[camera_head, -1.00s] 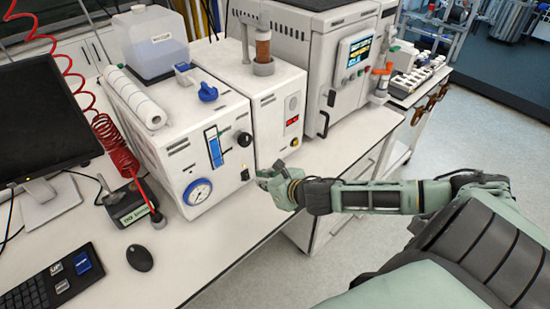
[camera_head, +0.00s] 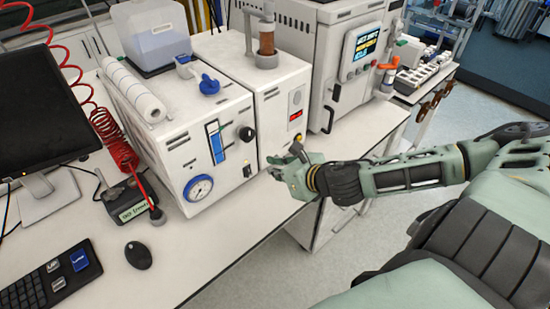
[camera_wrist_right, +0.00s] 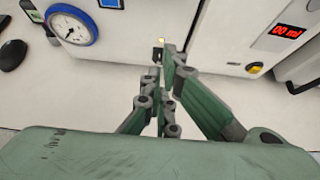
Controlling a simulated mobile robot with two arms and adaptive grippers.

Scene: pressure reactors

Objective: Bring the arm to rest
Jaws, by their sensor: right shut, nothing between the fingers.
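My right gripper (camera_head: 275,168) is green and grey and shows in the head view in front of the white bench device, over the front part of the bench. It is shut and empty. In the right wrist view its fingers (camera_wrist_right: 166,52) come together below a small lit yellow light on the device front. My right arm (camera_head: 400,175) reaches in from the right of the head view. I cannot tell from the head view whether the fingertips touch the device front. My left gripper is in neither view.
The white device (camera_head: 225,130) carries a pressure gauge (camera_head: 198,188), a black knob (camera_head: 246,134) and a red display (camera_head: 295,115). A mouse (camera_head: 138,255), a keyboard (camera_head: 48,280) and a red coiled hose (camera_head: 115,140) are at left. The bench front (camera_head: 215,235) is clear.

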